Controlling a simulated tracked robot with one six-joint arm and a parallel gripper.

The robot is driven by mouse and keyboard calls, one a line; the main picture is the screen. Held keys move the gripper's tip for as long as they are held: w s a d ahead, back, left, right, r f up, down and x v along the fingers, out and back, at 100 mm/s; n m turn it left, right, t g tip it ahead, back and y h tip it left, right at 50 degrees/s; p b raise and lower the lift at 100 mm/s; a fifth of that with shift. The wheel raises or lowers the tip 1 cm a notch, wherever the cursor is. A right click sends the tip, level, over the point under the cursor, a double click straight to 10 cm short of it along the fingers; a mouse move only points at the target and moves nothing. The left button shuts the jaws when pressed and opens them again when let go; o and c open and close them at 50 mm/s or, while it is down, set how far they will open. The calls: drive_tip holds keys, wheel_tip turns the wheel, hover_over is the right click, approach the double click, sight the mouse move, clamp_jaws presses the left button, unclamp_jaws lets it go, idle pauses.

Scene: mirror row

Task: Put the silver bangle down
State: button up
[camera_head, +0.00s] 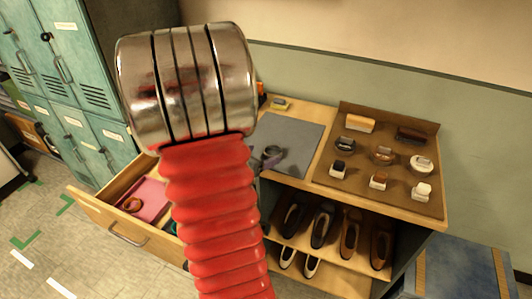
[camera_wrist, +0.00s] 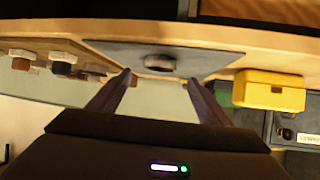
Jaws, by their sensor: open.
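The silver bangle (camera_wrist: 160,63) lies on the grey mat (camera_wrist: 205,60) in the wrist view. My gripper (camera_wrist: 157,78) is open. Its two fingertips are apart, one to each side of the bangle's line, and the bangle shows just beyond them with nothing gripping it. In the head view the grey mat (camera_head: 290,130) is on the cabinet top, with a small grey ring-like shape (camera_head: 272,154) beside my red arm, which looks like the bangle. My arm hides the left part of the mat and my gripper in that view.
Shoes (camera_head: 322,227) fill the shelves below. A yellow box (camera_wrist: 268,91) shows in the wrist view.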

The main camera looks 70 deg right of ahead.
drive_tip(key=shift+v, duration=2.7)
